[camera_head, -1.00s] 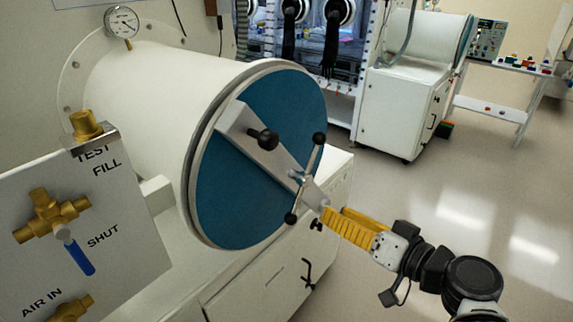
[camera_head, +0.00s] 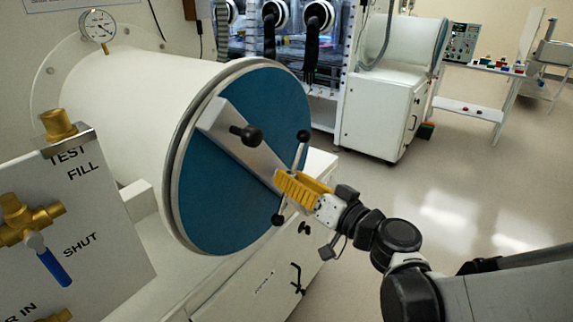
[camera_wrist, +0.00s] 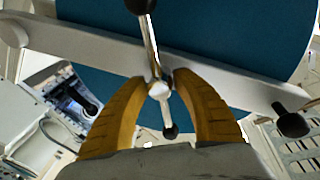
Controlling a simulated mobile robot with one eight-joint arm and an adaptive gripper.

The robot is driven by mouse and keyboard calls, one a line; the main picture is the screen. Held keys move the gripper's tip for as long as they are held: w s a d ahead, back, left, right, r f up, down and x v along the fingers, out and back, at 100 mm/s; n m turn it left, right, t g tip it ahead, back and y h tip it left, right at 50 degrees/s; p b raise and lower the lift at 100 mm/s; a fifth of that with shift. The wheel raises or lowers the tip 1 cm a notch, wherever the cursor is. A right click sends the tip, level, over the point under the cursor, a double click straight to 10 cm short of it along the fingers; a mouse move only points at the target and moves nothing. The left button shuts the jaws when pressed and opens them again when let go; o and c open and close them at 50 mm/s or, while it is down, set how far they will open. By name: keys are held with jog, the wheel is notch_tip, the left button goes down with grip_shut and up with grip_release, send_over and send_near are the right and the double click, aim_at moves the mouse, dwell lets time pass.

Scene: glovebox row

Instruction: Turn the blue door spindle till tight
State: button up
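The blue round door (camera_head: 215,205) closes the end of a white cylinder, with a pale bar (camera_head: 240,150) across its face. The spindle (camera_head: 299,155) is a metal cross rod with black ball ends at the bar's middle. In the wrist view, the spindle (camera_wrist: 158,91) shows its hub between my yellow fingers, one ball end above and one below. My gripper (camera_wrist: 161,80) is open around the hub, its tips close on both sides; any contact is unclear. In the head view, my gripper (camera_head: 282,182) hides the hub.
A black knob (camera_head: 250,136) sticks out from the bar, and shows at the right in the wrist view (camera_wrist: 293,125). A valve panel (camera_head: 95,215) with a blue lever stands at the left. Open floor (camera_head: 460,200) lies to the right.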

jog(key=shift+c, duration=0.5)
grip_shut()
